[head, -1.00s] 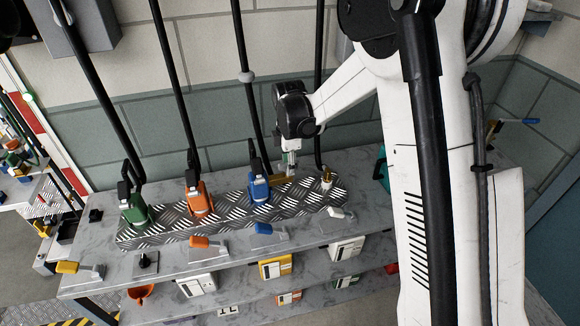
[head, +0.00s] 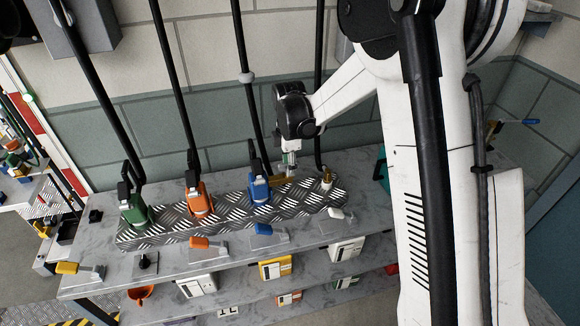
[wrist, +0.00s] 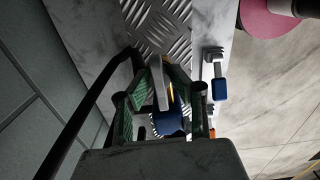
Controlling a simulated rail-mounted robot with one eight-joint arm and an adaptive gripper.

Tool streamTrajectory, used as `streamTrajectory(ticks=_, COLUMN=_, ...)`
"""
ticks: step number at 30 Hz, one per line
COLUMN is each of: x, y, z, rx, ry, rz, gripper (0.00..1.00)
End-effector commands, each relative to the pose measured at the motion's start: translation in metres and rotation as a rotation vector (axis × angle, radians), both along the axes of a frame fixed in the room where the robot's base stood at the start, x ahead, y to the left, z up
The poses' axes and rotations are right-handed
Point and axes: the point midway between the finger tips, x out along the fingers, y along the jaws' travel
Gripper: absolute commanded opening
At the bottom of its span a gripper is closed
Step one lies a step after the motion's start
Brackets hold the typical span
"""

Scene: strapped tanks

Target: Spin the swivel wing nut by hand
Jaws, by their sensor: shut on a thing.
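In the head view, the brass-coloured swivel piece with the wing nut (head: 280,179) sits at the right side of the blue tank fitting (head: 259,188), on the diamond-plate block. My gripper (head: 290,170) reaches down over it from the upper right. In the wrist view, my gripper's green-edged fingers (wrist: 160,74) are shut on the wing nut, where a grey bar and a thin brass strip (wrist: 170,88) show between them. The blue fitting (wrist: 170,121) lies just below the fingers. The exact contact on the wing nut is small and partly hidden.
Orange (head: 199,200) and green (head: 135,210) fittings stand left on the diamond-plate block (head: 230,213), with black hoses rising from them. A small brass-topped post (head: 326,178) with a hose is close right. Levers line the bench front, including a blue-handled one (head: 264,229).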

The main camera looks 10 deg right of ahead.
Motion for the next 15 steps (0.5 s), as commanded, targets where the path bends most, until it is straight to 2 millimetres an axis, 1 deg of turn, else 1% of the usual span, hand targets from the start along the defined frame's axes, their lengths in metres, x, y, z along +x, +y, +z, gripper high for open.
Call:
streamTrajectory(ticks=5, x=0.0000, y=0.0000, z=0.0000, rx=0.000, ry=0.000, rz=0.001, gripper=0.00)
streamTrajectory(ticks=8, x=-0.0001, y=0.0000, z=-0.0009, rx=0.000, ry=0.000, rz=0.031, gripper=0.00)
streamTrajectory(ticks=15, x=-0.0003, y=-0.0001, z=-0.0021, rx=0.000, ry=0.000, rz=0.251, gripper=0.00)
